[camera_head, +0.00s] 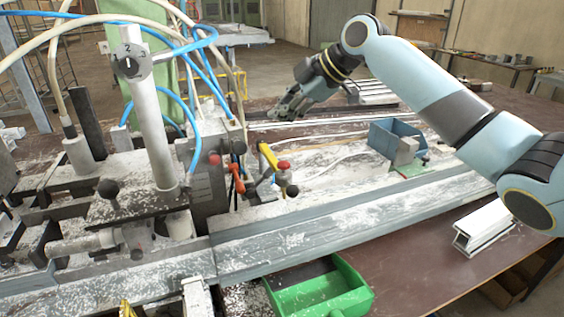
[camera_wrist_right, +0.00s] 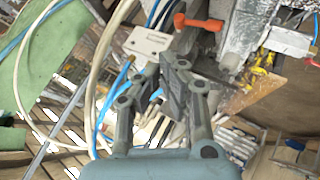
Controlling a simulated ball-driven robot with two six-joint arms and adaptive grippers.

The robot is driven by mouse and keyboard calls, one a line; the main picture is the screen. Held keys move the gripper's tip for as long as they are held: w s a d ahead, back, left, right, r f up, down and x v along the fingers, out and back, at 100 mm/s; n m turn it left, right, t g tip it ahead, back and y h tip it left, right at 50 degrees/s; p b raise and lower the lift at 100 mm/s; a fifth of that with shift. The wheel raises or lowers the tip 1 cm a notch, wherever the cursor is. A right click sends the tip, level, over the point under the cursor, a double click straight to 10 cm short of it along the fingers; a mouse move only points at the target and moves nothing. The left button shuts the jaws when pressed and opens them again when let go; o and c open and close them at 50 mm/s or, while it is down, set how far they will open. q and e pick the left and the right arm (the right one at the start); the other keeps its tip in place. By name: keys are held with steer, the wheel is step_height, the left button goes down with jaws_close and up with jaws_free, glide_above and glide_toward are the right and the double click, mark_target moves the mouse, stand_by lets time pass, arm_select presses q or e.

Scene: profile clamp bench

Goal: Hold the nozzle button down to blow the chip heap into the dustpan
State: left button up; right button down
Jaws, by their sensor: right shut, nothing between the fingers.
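A green open tray that looks like the dustpan (camera_head: 345,302) sits below the front edge of the grey profile rail, at the bottom of the head view. White chips (camera_head: 294,240) lie scattered along the rail and bench; I cannot single out one heap. A yellow part (camera_head: 268,155) and a red knob (camera_head: 283,165) stand beside the clamp; I cannot tell which part is the nozzle button. My right gripper (camera_head: 284,111) is shut and empty, above the back of the bench, apart from these parts. Its closed fingers show in the wrist view (camera_wrist_right: 175,88). My left gripper is out of view.
An orange lever (camera_head: 236,178) and a grey post with a numbered dial (camera_head: 130,65) stand at left, with blue and white hoses around them. A white profile piece (camera_head: 484,228) lies on the brown table.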

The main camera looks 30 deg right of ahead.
steer(key=f+b, duration=0.1)
steer(key=f, duration=0.1)
steer(key=b, duration=0.5)
glide_above(282, 165)
step_height(282, 165, down, 6)
steer(key=shift+f, duration=0.1)
steer(key=shift+f+b, duration=0.35)
steer(key=shift+b, duration=0.1)
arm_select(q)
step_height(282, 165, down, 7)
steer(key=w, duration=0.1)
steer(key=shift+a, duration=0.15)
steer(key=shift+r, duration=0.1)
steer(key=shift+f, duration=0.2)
arm_select(e)
steer(key=shift+f, duration=0.4)
